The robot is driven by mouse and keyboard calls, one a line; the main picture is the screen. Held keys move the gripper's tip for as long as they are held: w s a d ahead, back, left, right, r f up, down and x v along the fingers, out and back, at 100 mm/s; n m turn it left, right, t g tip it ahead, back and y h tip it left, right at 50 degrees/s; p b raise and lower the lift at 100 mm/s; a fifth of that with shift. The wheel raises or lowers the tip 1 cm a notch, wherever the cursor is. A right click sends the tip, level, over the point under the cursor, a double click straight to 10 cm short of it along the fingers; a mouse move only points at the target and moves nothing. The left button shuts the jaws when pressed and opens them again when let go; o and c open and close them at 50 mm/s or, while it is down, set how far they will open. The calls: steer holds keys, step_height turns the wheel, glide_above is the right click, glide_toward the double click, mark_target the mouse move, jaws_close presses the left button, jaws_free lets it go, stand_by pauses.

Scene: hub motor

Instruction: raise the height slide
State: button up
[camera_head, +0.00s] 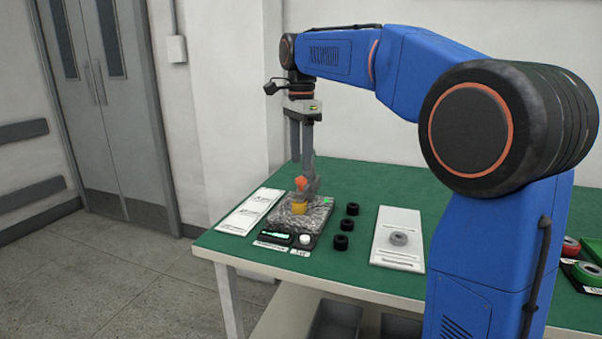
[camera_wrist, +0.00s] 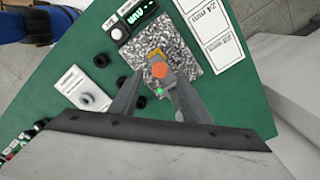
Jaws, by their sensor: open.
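The measuring stand has a speckled grey plate (camera_wrist: 195,38) on the green table. An orange knob (camera_wrist: 160,70), apparently part of the height slide, sits over the plate and also shows in the head view (camera_head: 301,184). A yellow piece (camera_head: 299,208) is below it, near the plate. My gripper (camera_wrist: 159,82) is open and points down at the stand, with the orange knob in line between its fingertips in the wrist view. I cannot tell whether the fingers touch it. The fingers partly hide the grey slide body.
A black display unit (camera_head: 275,238) with a white button (camera_head: 304,240) is at the plate's front. Several black rings (camera_head: 352,209) stand to the right. A white card (camera_head: 384,255) bears a grey ring (camera_head: 398,239). Printed white sheets (camera_head: 247,212) lie left of the plate.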

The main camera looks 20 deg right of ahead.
mark_target(301, 178)
steer(key=shift+f, duration=2.5)
steer(key=shift+c, duration=0.4)
jaws_close()
steer(key=shift+r, duration=1.5)
steer(key=shift+o, duration=0.4)
jaws_free()
